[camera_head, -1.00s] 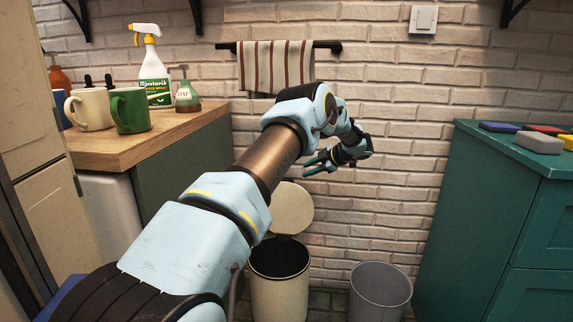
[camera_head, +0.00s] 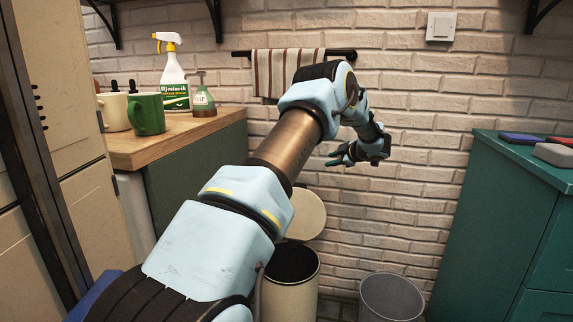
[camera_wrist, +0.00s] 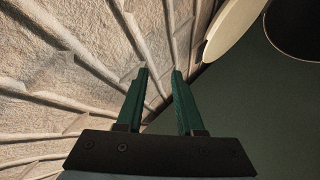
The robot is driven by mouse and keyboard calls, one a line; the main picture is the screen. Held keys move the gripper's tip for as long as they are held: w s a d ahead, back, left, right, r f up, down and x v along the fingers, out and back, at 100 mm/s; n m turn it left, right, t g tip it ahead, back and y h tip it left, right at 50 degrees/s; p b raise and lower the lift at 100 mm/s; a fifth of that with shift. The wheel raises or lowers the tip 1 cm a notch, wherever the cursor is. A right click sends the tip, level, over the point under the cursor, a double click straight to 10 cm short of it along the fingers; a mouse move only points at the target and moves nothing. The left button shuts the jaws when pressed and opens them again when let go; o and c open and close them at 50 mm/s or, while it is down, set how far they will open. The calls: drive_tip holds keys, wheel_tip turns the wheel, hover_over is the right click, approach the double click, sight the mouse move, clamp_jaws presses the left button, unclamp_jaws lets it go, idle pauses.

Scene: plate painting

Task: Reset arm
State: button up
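My arm reaches forward across the head view, bent at the elbow, with my gripper (camera_head: 334,160) in front of the brick wall, above the bins. In the wrist view my gripper (camera_wrist: 160,75) shows two green fingers a little apart, with nothing between them. The brick wall (camera_wrist: 70,50) fills the left of the wrist view, and a pale round lid (camera_wrist: 232,28) shows at its top right.
An open cream bin (camera_head: 290,298) with its lid (camera_head: 301,215) raised and a grey bin (camera_head: 391,299) stand below. A wooden counter (camera_head: 190,128) with mugs and bottles is at left. A teal cabinet (camera_head: 500,220) with sponges is at right. A striped towel (camera_head: 283,72) hangs behind my arm.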

wheel_tip(320, 180, up, 7)
drive_tip(key=a+m+t+h, duration=0.2)
drive_tip(key=m+h, duration=0.2)
drive_tip(key=m, duration=0.2)
drive_tip(key=s+a+m+g+h, duration=0.1)
drive_tip(key=s+a+m+h, duration=0.25)
drive_tip(key=s, duration=0.35)
drive_tip(key=s+a+f+m+g, duration=0.3)
drive_tip(key=s+a, duration=0.3)
drive_tip(key=s, duration=0.7)
drive_tip(key=s+a+f+m+g+y, duration=0.15)
drive_tip(key=s+a+g, duration=0.35)
drive_tip(key=s, duration=0.7)
drive_tip(key=s+a+f+m+g, duration=0.25)
drive_tip(key=s+a, duration=0.45)
drive_tip(key=s, duration=0.6)
wheel_tip(320, 180, up, 19)
drive_tip(key=p, duration=2)
drive_tip(key=shift+w+r, duration=0.2)
drive_tip(key=shift+w, duration=0.1)
drive_tip(key=shift+d+m, duration=0.1)
drive_tip(key=shift+m, duration=0.15)
